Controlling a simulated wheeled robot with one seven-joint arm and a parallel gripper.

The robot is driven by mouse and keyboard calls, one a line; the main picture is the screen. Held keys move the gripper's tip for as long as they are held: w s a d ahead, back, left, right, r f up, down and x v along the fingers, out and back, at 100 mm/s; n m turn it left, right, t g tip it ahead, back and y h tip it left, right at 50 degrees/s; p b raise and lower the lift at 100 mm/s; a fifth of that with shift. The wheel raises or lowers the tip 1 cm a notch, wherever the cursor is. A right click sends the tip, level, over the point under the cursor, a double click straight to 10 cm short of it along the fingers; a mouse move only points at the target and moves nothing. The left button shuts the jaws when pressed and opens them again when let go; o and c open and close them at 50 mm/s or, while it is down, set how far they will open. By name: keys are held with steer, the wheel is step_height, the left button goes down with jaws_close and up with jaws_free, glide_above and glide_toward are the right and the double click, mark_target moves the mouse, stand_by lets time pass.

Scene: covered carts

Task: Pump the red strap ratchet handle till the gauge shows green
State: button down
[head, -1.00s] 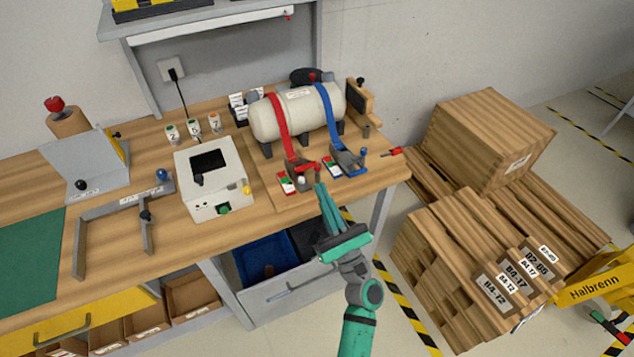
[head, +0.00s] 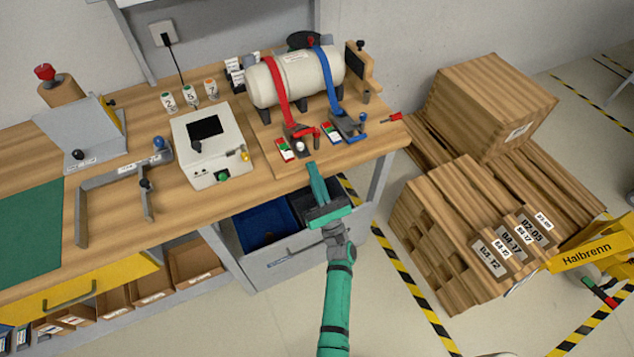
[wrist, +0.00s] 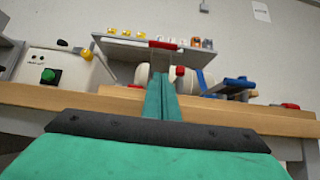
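The red strap (head: 278,82) runs over a cream tank (head: 262,85) down to a grey ratchet (head: 305,145) with a red handle (head: 302,131). The handle also shows in the wrist view, as a red bar (wrist: 162,45) just above my fingertips. A small red, white and green gauge (head: 284,149) sits left of the ratchet; its reading is too small to tell. My gripper (head: 312,165) is in front of the ratchet, near the bench's front edge, apart from the handle. Its fingers (wrist: 162,78) are together with nothing visible between them.
A blue strap (head: 328,80) with its blue-handled ratchet (head: 350,122) and gauge (head: 331,132) is close on the right. A white box (head: 210,150) with knobs stands left. An open drawer (head: 300,245) with bins lies below the bench edge. Wooden crates (head: 470,220) stand right.

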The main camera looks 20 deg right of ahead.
mark_target(308, 156)
steer(key=x, duration=0.5)
steer(key=shift+s, duration=0.1)
step_height(308, 156, up, 2)
steer(key=shift+s+r, duration=0.1)
steer(key=shift+s, duration=0.05)
steer(key=shift+r, duration=0.6)
